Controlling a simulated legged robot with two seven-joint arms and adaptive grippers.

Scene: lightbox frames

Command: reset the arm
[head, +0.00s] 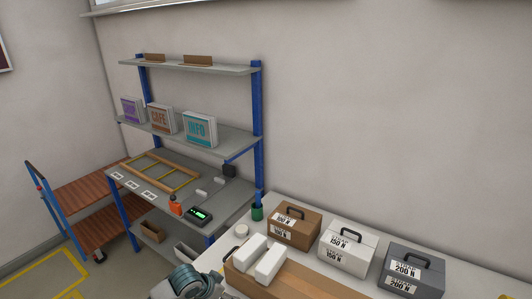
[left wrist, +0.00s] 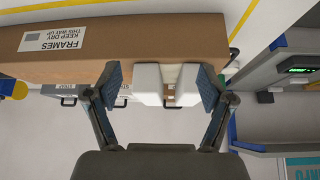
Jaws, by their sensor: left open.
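My left gripper (left wrist: 160,86) is open in the left wrist view, its two blue-padded fingers spread wide. Two white blocks (left wrist: 188,84) appear between the fingers, and I see nothing held. In the head view the blocks (head: 270,264) stand on a long cardboard box (head: 318,286). The box also fills the top of the left wrist view (left wrist: 150,42), with a label reading FRAMES. A grey rounded part of my left arm (head: 186,282) shows at the bottom of the head view, left of the box. My right gripper is not in view.
The white table (head: 470,284) holds brown (head: 295,223), white (head: 347,251) and grey (head: 411,272) weight cases along the wall. A blue-post shelf bench (head: 198,183) with a wooden frame stands left, beside a cart (head: 88,200). Open floor shows at lower left.

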